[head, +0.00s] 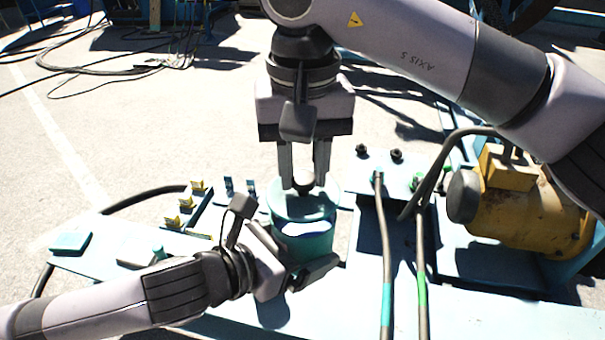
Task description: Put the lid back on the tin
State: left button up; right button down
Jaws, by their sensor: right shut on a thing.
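The tin (305,245) is a teal cylinder standing on the light-blue bench in the middle of the head view.
A yellow motor (525,217) sits right of the tin. Small brass clips (186,203) and a teal block (70,243) lie to the left. Open pavement (150,130) lies behind.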

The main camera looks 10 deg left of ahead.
jog(key=shift+f, duration=0.95)
jog(key=shift+f, duration=0.6)
jog(key=c, duration=0.7)
grip_release()
notch_tip(320, 180, up, 12)
jog(key=shift+r, duration=0.1)
